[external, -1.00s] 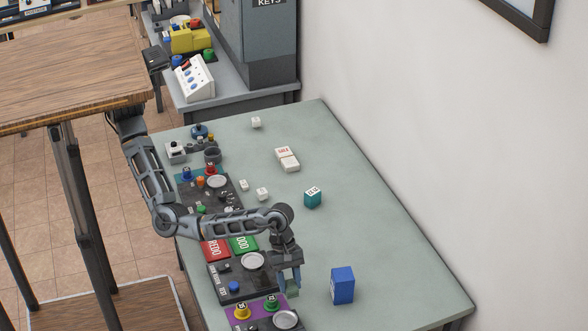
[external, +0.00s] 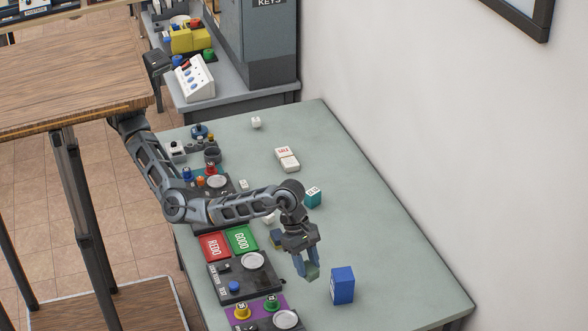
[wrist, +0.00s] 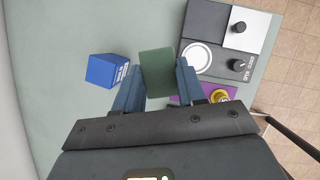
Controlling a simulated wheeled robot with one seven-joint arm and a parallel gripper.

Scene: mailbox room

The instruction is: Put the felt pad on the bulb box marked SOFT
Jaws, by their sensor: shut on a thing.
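My gripper (external: 306,268) is shut on a dark green pad (external: 313,273), likely the felt pad. It holds the pad above the table, left of a blue box (external: 343,286). In the wrist view the pad (wrist: 157,75) sits between the two blue fingers, and the blue box (wrist: 107,71) stands apart to its left. A teal box (external: 313,197) stands farther back, behind my wrist. The print on these boxes is too small to read, so I cannot tell which is marked SOFT.
White boxes with red print (external: 287,158) lie farther back. Red REDO (external: 214,247) and green GOOD (external: 242,239) plates and dark panels with knobs (external: 240,282) line the left edge. A wall bounds the right. The table's right side is mostly clear.

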